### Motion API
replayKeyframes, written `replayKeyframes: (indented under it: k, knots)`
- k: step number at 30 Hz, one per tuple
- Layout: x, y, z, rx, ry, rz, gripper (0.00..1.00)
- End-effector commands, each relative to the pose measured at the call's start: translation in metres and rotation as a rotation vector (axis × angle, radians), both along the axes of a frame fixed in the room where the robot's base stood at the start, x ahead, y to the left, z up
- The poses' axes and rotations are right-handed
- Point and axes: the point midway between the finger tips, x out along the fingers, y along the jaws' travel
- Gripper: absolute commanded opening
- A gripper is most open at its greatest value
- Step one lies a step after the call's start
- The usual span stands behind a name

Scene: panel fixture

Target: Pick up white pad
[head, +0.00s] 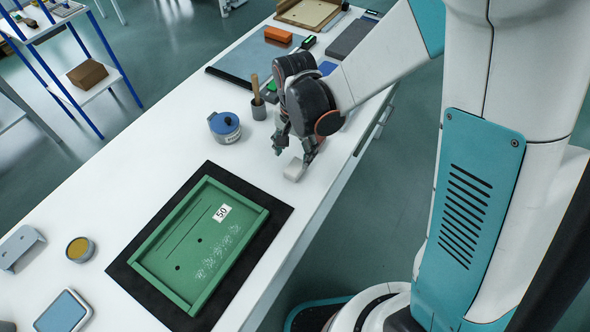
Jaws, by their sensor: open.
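A small white block, which looks like the white pad (294,171), lies on the white table near its right edge. My gripper (291,156) is right above and beside it, pointing down. Its two fingers are spread apart, one at the left and one at the right close to the block. I cannot tell whether the right finger touches the block. The block's upper right side is partly hidden by that finger.
A green tray marked 50 (258,222) lies on a black mat (285,213) in front. The table's edge runs close on the right.

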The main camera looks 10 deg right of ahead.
Motion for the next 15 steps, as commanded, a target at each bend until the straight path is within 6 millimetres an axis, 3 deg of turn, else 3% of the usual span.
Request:
replayKeyframes:
  k: [8, 15]
  knots:
    - [0.000, 0.000, -0.017, 0.000, 0.000, 0.000, 0.61]
    - [0.002, -0.001, -0.052, 0.000, 0.000, 0.000, 0.61]
